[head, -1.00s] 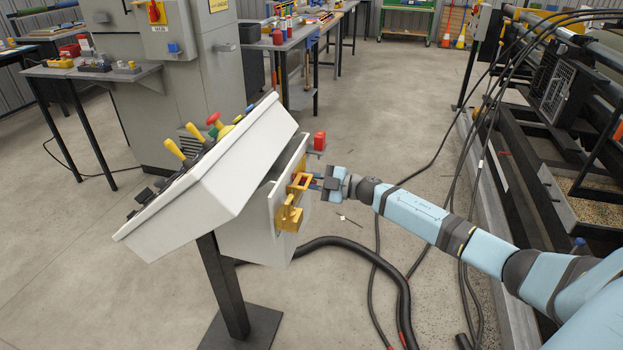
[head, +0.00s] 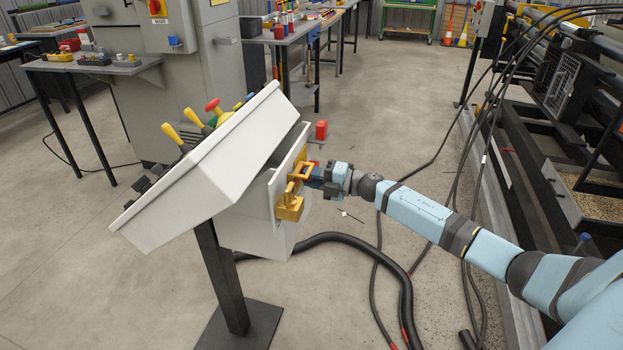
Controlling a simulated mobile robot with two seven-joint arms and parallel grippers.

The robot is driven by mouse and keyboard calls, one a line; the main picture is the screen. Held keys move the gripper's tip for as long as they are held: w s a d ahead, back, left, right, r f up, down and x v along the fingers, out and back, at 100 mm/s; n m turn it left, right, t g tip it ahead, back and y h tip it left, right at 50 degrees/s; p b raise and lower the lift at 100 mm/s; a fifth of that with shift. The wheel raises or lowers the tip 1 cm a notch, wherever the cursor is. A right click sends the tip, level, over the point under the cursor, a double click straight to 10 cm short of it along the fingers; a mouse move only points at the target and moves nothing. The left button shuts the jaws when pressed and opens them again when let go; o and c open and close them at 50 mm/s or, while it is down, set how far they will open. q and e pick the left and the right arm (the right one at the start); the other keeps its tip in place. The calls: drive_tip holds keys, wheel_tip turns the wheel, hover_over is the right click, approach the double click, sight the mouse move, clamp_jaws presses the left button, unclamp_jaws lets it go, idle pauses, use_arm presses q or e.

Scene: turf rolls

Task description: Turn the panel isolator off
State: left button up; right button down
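A grey pedestal console (head: 215,175) stands in the middle, with a box under its sloped top. On the box's right face are yellow fittings: a lower yellow block (head: 290,205) and an upper yellow frame (head: 303,171) with a little red by it. Which part is the isolator's handle is hard to make out. My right gripper (head: 314,176) is right at the upper yellow frame, its fingers pointing left. The fingertips are small and partly hidden, so I cannot tell their opening or any contact. My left gripper is out of view.
A grey cabinet (head: 190,85) with a red-and-yellow rotary switch (head: 155,8) stands behind. A small red object (head: 321,130) shows just beyond the box. Black hoses (head: 395,270) cross the floor beneath my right arm. Dark machinery (head: 560,130) lines the right.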

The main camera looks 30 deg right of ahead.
idle(0.5)
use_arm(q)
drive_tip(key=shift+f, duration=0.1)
use_arm(e)
drive_tip(key=c, duration=1)
unclamp_jaws()
drive_tip(key=shift+c, duration=0.2)
use_arm(q)
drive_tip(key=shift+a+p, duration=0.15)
drive_tip(key=shift+p, duration=0.4)
use_arm(e)
drive_tip(key=v, duration=1.4)
